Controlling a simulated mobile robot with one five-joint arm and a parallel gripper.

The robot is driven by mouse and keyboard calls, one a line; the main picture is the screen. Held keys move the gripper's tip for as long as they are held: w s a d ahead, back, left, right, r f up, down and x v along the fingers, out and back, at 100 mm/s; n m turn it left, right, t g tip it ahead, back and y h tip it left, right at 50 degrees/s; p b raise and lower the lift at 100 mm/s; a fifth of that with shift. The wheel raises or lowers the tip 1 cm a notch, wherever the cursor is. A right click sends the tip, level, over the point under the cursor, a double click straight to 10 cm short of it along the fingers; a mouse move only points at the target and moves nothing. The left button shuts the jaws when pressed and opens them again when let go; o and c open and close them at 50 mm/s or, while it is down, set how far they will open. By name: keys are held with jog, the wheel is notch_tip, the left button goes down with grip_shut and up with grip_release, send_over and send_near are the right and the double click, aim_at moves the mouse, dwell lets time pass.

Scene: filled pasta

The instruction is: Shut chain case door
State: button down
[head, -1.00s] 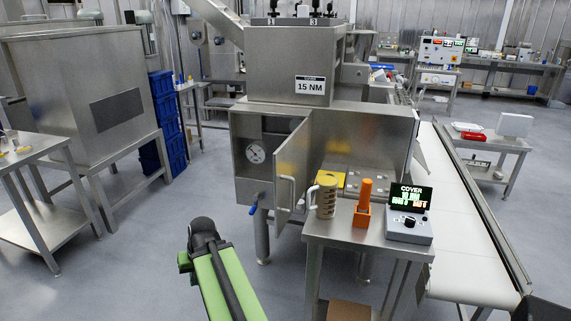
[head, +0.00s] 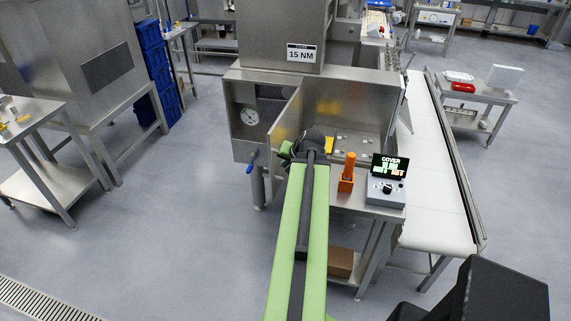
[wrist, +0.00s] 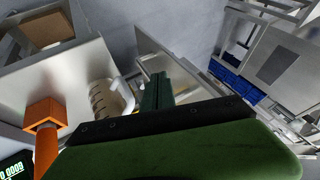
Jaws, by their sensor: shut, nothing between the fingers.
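The chain case (head: 362,88) is a steel housing below the box marked 15 NM.
The white conveyor (head: 437,170) runs along the right. Open floor (head: 170,230) lies to the left.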

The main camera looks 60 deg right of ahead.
jog(key=b, duration=0.5)
send_near(275, 172)
notch_tip(275, 172, down, 3)
jog(key=w, duration=0.2)
jog(key=shift+w+d+f+b, duration=0.15)
jog(key=shift+d+f+b, duration=0.15)
jog(key=shift+d, duration=0.2)
jog(key=shift+w, duration=0.15)
